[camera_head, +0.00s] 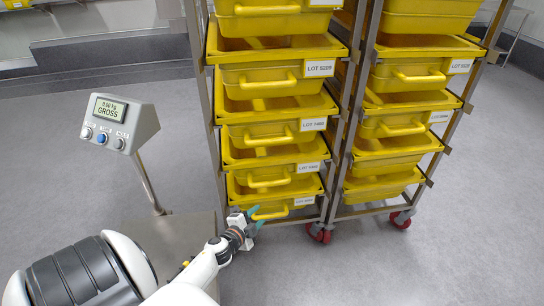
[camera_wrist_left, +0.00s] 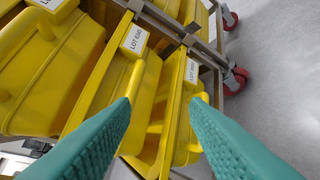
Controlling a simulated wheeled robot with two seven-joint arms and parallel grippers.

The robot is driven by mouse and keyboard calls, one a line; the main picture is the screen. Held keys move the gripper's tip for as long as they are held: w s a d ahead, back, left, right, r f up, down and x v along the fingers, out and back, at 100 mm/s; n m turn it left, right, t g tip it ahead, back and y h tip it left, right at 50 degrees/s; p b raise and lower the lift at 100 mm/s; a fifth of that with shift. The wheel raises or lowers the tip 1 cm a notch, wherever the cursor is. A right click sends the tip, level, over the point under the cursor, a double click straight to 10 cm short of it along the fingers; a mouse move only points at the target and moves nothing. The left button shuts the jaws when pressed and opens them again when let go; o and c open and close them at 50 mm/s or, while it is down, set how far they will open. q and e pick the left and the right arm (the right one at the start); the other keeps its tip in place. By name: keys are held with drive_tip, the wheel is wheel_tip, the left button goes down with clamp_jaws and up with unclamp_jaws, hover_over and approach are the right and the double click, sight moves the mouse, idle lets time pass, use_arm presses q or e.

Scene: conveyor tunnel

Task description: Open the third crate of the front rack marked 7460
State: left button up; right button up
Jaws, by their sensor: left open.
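The front rack (camera_head: 204,95) holds a column of yellow crates. The crate whose label appears to read LOT 7460 (camera_head: 240,134) is at mid-height, below LOT 5209, with its bar handle facing me; it looks pushed in. My left gripper (camera_head: 252,216) is low, at the front of the bottom crate (camera_head: 272,206), well below the 7460 crate. In the left wrist view, the open teal fingers (camera_wrist_left: 160,98) spread before the lowest crates, with nothing clearly held between them. Whether a finger touches a handle cannot be told. My right gripper is not in view.
A second rack of yellow crates (camera_head: 393,126) stands to the right. Red caster wheels (camera_head: 401,219) sit under the racks. A scale display (camera_head: 108,122) on a post stands at left, above a metal platform (camera_head: 178,240). Floor at right is clear.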

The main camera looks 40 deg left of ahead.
use_arm(q)
drive_tip(key=w+a+r+m+t+b, duration=0.3)
drive_tip(key=w+a+r, duration=0.1)
drive_tip(key=r, duration=0.3)
drive_tip(key=m+t+b, duration=0.2)
drive_tip(key=m+b, duration=0.2)
drive_tip(key=m, duration=0.1)
approach(272, 141)
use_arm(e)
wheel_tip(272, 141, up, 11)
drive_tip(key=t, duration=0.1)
use_arm(q)
drive_tip(key=shift+h, duration=0.4)
drive_tip(key=w, duration=0.3)
drive_tip(key=w+a+b, duration=0.1)
drive_tip(key=w, duration=0.2)
drive_tip(key=w+a, duration=0.1)
drive_tip(key=w, duration=0.2)
drive_tip(key=shift+w+r, duration=0.1)
drive_tip(key=shift+r, duration=0.2)
drive_tip(key=shift+w+r, duration=0.15)
drive_tip(key=shift+w, duration=0.5)
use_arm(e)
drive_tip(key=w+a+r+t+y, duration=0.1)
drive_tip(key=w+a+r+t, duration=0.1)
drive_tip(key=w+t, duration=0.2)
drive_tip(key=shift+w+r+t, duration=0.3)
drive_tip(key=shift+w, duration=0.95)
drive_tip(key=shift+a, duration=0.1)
